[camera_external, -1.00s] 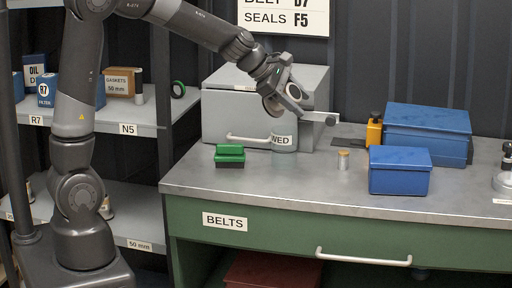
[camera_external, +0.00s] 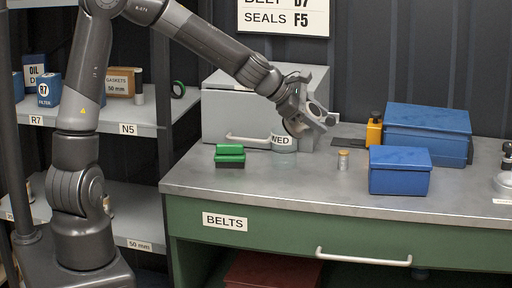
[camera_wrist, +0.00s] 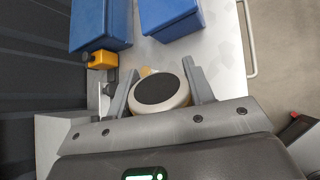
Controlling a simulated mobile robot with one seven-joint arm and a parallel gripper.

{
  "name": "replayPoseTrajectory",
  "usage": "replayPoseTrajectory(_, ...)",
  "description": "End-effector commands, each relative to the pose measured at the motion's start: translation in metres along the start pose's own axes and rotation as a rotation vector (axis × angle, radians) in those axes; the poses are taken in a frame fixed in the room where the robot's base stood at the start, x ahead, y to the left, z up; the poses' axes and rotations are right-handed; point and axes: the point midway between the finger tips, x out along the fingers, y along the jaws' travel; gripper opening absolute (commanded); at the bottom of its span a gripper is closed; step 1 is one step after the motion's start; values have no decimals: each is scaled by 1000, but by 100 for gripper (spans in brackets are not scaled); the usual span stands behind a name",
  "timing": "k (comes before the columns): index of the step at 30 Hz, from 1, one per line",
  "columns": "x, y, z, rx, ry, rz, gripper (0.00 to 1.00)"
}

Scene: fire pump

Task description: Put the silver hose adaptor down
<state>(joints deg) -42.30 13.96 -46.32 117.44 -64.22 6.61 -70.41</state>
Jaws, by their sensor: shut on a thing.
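The silver hose adaptor (camera_wrist: 160,94) shows in the wrist view as a round piece with a pale silver rim and a dark disc on top. It sits between the two fingers of my gripper (camera_wrist: 160,72), which are shut on it. In the external view my gripper (camera_external: 314,122) is low over the back of the bench, in front of the grey box. There I cannot clearly tell the adaptor from the gripper. I cannot tell whether the adaptor touches anything below it.
A pale cylinder (camera_external: 284,155) stands close under my gripper on the bench top (camera_external: 300,181). The grey box (camera_external: 222,105) is behind. Bare bench lies in front.

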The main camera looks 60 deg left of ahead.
Motion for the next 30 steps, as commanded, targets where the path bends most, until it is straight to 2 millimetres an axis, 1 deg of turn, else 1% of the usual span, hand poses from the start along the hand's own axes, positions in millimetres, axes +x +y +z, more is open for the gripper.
replayPoseTrajectory(2, 5, -1, -3, -13, -1, 3, 6)
replayPoseTrajectory(17, 25, -16, 6, -73, -44, 46, 6)
replayPoseTrajectory(23, 40, -28, 10, -138, -82, 90, 6)
replayPoseTrajectory(28, 57, -47, 17, -242, -139, 165, 6)
replayPoseTrajectory(30, 61, -54, 20, -294, -170, 211, 6)
